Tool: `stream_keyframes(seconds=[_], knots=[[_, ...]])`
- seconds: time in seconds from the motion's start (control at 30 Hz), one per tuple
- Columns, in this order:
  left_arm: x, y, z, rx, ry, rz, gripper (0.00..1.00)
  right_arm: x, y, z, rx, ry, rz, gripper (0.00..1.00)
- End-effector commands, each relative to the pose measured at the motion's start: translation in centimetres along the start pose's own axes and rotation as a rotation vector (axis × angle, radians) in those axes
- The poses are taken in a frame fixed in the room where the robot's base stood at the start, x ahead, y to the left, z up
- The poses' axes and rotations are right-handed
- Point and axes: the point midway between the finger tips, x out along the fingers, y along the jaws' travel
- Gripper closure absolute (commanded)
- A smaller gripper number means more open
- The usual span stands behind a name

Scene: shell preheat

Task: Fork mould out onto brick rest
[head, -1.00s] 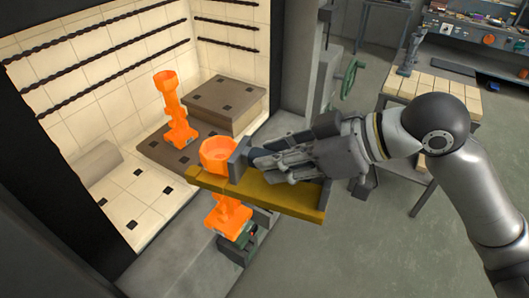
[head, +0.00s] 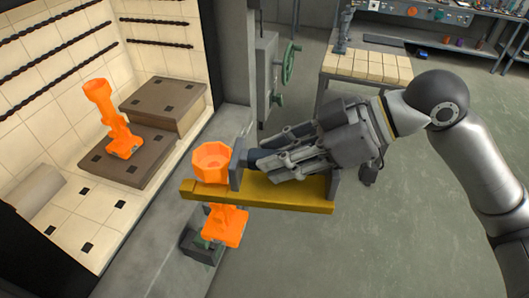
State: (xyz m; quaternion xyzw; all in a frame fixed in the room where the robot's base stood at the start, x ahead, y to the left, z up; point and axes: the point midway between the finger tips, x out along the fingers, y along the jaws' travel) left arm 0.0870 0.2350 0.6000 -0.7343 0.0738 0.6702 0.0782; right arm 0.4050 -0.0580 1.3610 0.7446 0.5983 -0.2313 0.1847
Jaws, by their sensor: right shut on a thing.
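My right gripper (head: 245,163) is shut on the yellow fork (head: 285,193), whose bar lies level across the middle of the head view. An orange, glowing mould (head: 212,160) is at the fork's left end, with its cup above the bar and its body below it. The mould looks upright, in front of the kiln's sill; the bar hides its neck. A second orange mould (head: 117,128) stands on a brown slab (head: 145,165) inside the kiln. The brick rest (head: 365,68), a table topped with pale bricks, stands at the back right. My left gripper is out of view.
The open kiln (head: 70,70) with dark coils on its pale walls fills the left. A green handwheel (head: 291,62) is on its right side. A dark device (head: 203,246) sits below the carried mould. A cluttered bench (head: 440,15) is behind. The grey floor is clear.

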Motion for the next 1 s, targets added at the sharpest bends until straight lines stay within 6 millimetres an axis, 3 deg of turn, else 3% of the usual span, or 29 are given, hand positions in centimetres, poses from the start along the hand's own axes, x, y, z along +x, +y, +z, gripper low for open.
stream_keyframes(seconds=[1.0], knots=[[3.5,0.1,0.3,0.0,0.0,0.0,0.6,-7.5,0.2,5.3,0.001,0.004,0.005,1.0]])
